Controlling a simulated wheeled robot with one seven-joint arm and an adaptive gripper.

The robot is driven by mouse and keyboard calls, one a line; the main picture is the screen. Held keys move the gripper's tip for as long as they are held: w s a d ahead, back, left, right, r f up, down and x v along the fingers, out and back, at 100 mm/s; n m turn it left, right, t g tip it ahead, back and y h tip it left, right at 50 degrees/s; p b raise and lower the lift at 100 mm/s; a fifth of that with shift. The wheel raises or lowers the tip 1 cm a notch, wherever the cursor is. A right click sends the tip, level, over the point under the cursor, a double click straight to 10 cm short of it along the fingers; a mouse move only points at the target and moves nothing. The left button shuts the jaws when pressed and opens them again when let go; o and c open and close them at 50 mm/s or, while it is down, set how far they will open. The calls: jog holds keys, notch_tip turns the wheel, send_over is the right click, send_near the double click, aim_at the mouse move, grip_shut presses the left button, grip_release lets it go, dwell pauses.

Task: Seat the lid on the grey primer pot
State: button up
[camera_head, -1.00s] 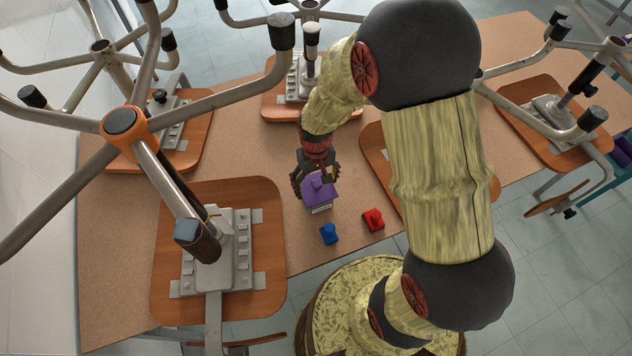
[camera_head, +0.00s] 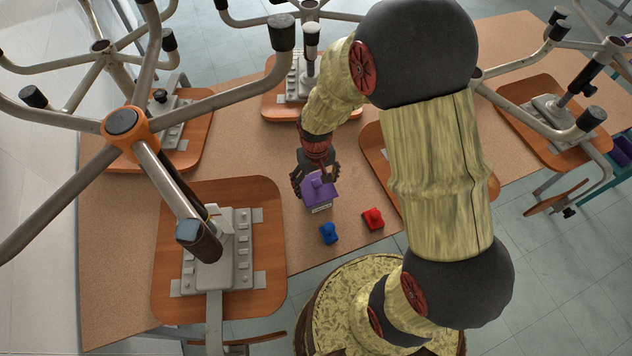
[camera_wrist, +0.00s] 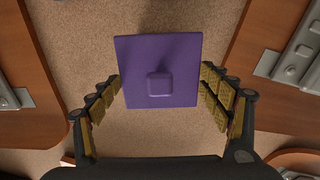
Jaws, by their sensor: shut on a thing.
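A purple square lid with a small raised knob (camera_head: 318,190) is in my gripper (camera_head: 316,176), above the near part of the brown table. In the wrist view the lid (camera_wrist: 160,55) lies flat-on between the two fingers, with the fingertips at its left and right edges. My gripper is shut on it. A narrow pale grey strip shows under the lid's near edge in the head view. I cannot tell whether this is the grey primer pot or part of the held thing. No other grey pot can be made out.
A small blue piece (camera_head: 328,233) and a small red piece (camera_head: 373,218) lie near the table's front edge. Upturned chairs with wooden seats (camera_head: 265,215) and metal legs stand left, behind and right. Bare table (camera_head: 120,230) shows at the left.

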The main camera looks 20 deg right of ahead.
jog(key=shift+f+b, duration=0.5)
jog(key=shift+f, duration=0.3)
jog(key=o, duration=1.2)
jog(key=shift+o, duration=0.2)
jog(key=shift+r, duration=0.1)
notch_tip(320, 180, up, 12)
jog(key=shift+f, duration=0.1)
jog(key=s+r+t, duration=0.2)
jog(key=s+r, duration=0.5)
jog(key=r, duration=0.3)
jog(key=s+r+t, duration=0.3)
jog(key=s+r, duration=0.4)
jog(key=r, duration=0.4)
jog(key=shift+s+r+t, duration=0.15)
jog(key=shift+s+t, duration=0.05)
jog(key=shift+t, duration=0.1)
